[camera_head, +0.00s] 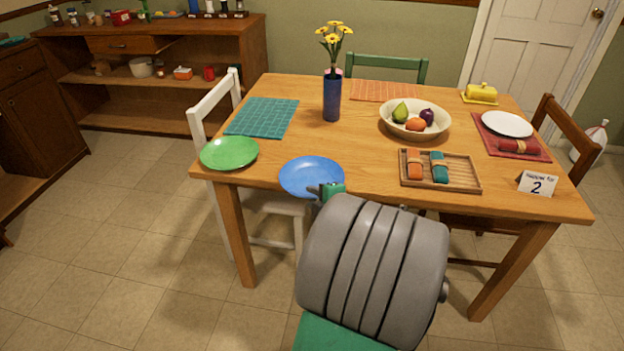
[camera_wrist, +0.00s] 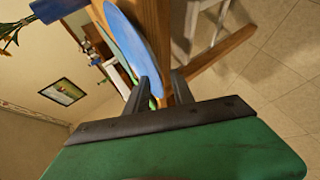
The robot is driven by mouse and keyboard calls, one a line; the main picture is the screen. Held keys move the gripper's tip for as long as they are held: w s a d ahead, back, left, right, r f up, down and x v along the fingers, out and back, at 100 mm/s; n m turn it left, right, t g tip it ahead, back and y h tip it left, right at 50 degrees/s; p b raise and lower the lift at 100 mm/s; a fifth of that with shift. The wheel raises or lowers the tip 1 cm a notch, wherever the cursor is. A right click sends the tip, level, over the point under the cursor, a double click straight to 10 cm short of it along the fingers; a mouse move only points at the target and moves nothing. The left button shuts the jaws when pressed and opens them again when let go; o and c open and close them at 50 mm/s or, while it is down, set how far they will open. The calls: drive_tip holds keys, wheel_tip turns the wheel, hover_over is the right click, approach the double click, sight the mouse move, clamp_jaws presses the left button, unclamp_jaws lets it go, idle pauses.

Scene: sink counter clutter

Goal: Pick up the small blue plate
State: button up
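The small blue plate (camera_head: 311,176) lies near the front edge of the wooden table, left of centre. In the wrist view the plate (camera_wrist: 138,45) shows at a steep slant, its near rim close to my fingertips. My gripper (camera_head: 325,190) is at the plate's front right rim in the head view. In the wrist view its two fingers (camera_wrist: 163,88) stand apart, with a gap between them by the rim. I cannot tell whether either finger touches the plate.
A green plate (camera_head: 229,153) lies left of the blue plate. A wooden tray (camera_head: 463,182) with two rolled napkins is to the right. A blue vase (camera_head: 332,96) with yellow flowers and a fruit bowl (camera_head: 388,128) stand behind. A white chair (camera_head: 213,108) is at the left.

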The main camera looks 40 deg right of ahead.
clamp_jaws()
idle(1.3)
